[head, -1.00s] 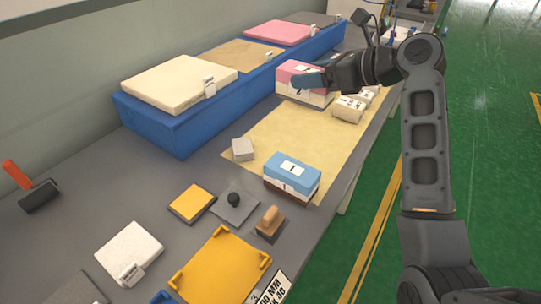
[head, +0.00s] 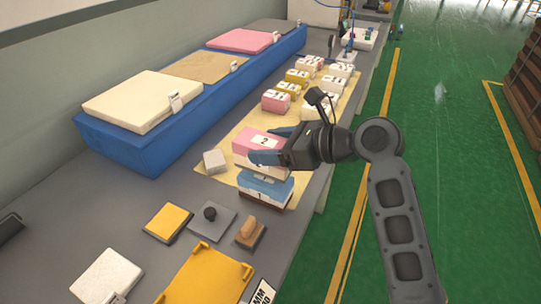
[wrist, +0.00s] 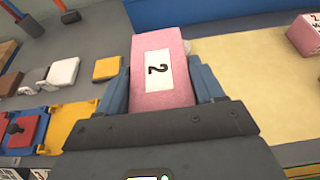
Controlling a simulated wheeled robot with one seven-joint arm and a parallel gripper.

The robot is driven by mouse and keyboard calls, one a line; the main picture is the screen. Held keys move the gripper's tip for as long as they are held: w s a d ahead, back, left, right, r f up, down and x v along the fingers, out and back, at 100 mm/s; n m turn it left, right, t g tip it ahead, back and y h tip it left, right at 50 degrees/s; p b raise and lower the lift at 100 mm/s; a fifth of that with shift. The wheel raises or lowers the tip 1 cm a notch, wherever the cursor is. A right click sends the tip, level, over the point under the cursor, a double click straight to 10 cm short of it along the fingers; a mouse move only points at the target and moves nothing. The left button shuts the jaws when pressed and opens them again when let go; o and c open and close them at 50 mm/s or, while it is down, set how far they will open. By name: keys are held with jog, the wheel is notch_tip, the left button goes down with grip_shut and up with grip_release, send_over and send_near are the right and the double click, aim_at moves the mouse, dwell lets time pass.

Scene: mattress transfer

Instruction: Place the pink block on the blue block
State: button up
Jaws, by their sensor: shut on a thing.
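The pink block (head: 256,140), with a pale lower part and a white label marked 2, is held between the blue fingers of my gripper (head: 270,146). In the wrist view the pink block (wrist: 162,75) sits between both fingers, label facing the camera. The blue block (head: 266,186), with a label marked 1 and a brown base, stands on the near end of the tan mat. The pink block appears just above it and hides part of its top. I cannot tell whether they touch. The blue block is hidden in the wrist view.
A small grey block (head: 215,161) stands on the mat left of the held block. Several pink, yellow and white blocks stand farther back on the tan mat (head: 228,133). A stamp (head: 250,231) and a yellow pad (head: 168,221) lie nearer. A long blue stand (head: 150,148) runs along the left.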

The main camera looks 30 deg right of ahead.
jog(key=shift+f, duration=1.6)
jog(key=o, duration=1)
jog(key=shift+f, duration=0.1)
